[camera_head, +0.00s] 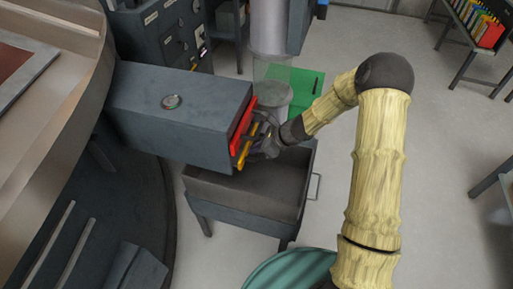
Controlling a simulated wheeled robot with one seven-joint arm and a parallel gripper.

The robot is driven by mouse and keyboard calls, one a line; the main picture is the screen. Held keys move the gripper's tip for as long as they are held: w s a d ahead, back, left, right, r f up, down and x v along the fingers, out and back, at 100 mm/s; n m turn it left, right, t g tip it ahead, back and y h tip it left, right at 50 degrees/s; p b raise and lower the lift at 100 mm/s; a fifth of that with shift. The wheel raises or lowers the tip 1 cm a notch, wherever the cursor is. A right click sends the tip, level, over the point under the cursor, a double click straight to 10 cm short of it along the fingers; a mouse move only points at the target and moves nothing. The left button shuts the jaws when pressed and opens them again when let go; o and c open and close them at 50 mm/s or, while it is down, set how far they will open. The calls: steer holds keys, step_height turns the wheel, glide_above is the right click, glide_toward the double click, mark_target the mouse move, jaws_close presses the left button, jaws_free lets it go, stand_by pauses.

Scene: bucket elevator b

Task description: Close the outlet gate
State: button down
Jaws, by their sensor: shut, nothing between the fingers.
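The outlet gate looks to be the red plate (242,124) at the open right end of the grey rectangular chute (170,112). A yellow bar (244,153) stands along its lower front. My gripper (257,141) is at this end of the chute, right in front of the red plate and beside the yellow bar. Its fingers are small and dark here, and they are shut with nothing between them. Whether they touch the plate or the bar I cannot tell. The gripper hides part of the plate, so how far the gate covers the opening is unclear.
A grey open bin (225,190) on legs stands below the chute, with a handle on its right. A clear and grey vertical pipe (271,30) and a green panel (301,84) are behind. A control cabinet (160,30) stands at the back left. The floor at right is mostly free.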

steer(key=p+v, duration=0.6)
steer(key=v, duration=0.4)
steer(key=shift+p, duration=0.3)
steer(key=s+d+r+n+h+p, duration=0.4)
steer(key=s+d+r+n, duration=0.1)
steer(key=s+r+n, duration=0.5)
steer(key=s+d+r+n+h+p, duration=0.4)
steer(key=s+r+n, duration=0.6)
steer(key=r, duration=0.3)
steer(key=shift+d+r+n+h+p, duration=0.3)
steer(key=shift+d+r+n+p, duration=0.15)
steer(key=shift+d, duration=0.3)
